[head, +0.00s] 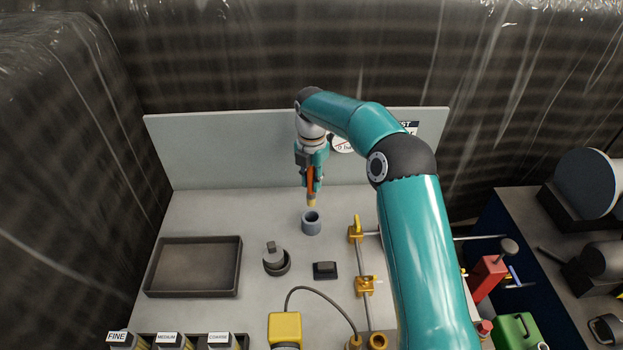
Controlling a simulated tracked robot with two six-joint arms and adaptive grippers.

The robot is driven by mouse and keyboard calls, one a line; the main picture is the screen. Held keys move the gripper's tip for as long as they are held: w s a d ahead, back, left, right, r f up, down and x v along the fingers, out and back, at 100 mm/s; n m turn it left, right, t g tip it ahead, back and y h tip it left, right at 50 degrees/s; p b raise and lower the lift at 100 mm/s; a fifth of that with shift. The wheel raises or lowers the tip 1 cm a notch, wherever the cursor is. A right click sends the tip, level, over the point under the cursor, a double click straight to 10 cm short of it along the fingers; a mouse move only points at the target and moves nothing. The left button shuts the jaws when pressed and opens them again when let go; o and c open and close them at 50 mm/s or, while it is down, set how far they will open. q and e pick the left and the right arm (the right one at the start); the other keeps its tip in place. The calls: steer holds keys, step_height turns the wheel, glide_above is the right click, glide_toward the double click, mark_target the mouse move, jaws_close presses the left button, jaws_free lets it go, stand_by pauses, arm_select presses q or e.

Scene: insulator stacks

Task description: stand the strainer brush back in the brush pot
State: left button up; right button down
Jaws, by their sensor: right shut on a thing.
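The strainer brush (312,202) has an orange handle and a pale yellow lower end. My right gripper (311,184) points down and is shut on the brush, holding it roughly upright. A small blue-grey round pot (311,226), which looks like the brush pot, stands open-topped on the bench just below the brush. The brush's lower end appears just above and behind the pot's mouth. I cannot tell the exact gap between them. My left gripper is not in view.
An empty dark tray (193,268) lies at left. A grey knobbed piece in a dark cup (275,261) and a small black block (325,270) sit nearer the front. Yellow clamps on a rail (361,250) stand right of the pot. A pale back panel (225,150) rises behind.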

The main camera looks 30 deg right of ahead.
mark_target(313, 172)
steer(key=shift+f+b, duration=1.5)
steer(key=shift+f, duration=0.45)
steer(key=shift+f+b, duration=1.25)
steer(key=shift+f, duration=1.2)
steer(key=c, duration=0.9)
jaws_free()
steer(key=shift+c, duration=0.2)
step_height(313, 172, up, 12)
steer(key=shift+f, duration=0.1)
steer(key=shift+s, duration=0.15)
